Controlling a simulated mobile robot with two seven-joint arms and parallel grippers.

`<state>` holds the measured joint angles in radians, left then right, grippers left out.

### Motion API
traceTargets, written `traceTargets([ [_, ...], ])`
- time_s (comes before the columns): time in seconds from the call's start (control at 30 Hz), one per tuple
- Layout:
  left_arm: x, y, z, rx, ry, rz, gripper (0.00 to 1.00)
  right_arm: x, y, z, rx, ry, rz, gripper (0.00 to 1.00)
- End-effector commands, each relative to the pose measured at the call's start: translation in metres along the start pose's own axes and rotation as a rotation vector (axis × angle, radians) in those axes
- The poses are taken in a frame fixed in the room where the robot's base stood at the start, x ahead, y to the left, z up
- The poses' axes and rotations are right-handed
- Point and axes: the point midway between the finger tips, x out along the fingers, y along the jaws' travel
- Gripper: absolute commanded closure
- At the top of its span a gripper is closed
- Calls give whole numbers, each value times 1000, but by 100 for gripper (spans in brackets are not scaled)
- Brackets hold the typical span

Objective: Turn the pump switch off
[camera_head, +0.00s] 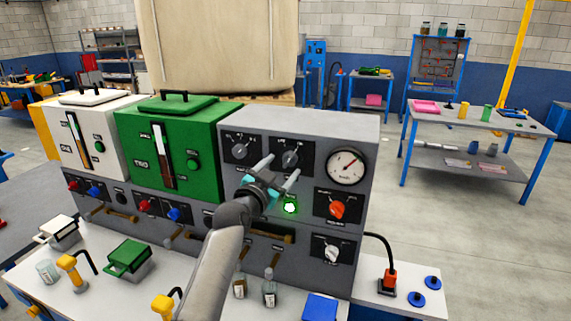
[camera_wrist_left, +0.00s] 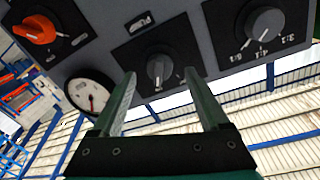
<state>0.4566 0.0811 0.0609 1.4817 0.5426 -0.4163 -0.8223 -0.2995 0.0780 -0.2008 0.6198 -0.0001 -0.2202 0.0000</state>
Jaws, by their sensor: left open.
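The grey control panel (camera_head: 300,125) carries two dark rotary knobs at the top, left (camera_head: 240,148) and right (camera_head: 291,155), an orange knob (camera_head: 337,208) and a white knob (camera_head: 331,250). The labels are too small to tell which is the pump switch. My left gripper (camera_head: 281,168) is open and empty in front of the panel, just below the right top knob. In the left wrist view, that knob (camera_wrist_left: 160,68) shows between the two open fingers (camera_wrist_left: 163,78), apart from them; the orange knob (camera_wrist_left: 38,30) is at upper left. My right gripper is not in view.
A round gauge (camera_head: 345,166) and a lit green button (camera_head: 290,206) are close to the left gripper. A green tank unit (camera_head: 200,130) and a white one (camera_head: 110,125) stand left. Small bottles (camera_head: 269,290) and a red plug (camera_head: 389,279) are below.

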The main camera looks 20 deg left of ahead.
Motion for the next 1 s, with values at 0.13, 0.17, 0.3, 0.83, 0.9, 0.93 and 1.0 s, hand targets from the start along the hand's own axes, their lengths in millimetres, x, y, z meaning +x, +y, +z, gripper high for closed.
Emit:
traceTargets([
  [0.13, 16, 0, 0, -1, 1, 1, 22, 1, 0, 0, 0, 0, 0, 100],
  [0.17, 18, 0, 0, 0, 1, 1, 22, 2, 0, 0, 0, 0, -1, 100],
  [0.3, 26, 0, 0, -1, 1, 1, 22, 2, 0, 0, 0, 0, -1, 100],
  [0.83, 30, 0, 0, 0, 0, 1, 35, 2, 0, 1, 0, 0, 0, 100],
  [0.9, 30, 0, 0, 0, 0, 1, 43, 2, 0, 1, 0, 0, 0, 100],
  [0.93, 30, 0, 0, 0, 0, 1, 47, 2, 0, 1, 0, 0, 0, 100],
  [1.0, 30, 0, 0, 0, 0, 1, 54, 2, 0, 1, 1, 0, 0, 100],
])
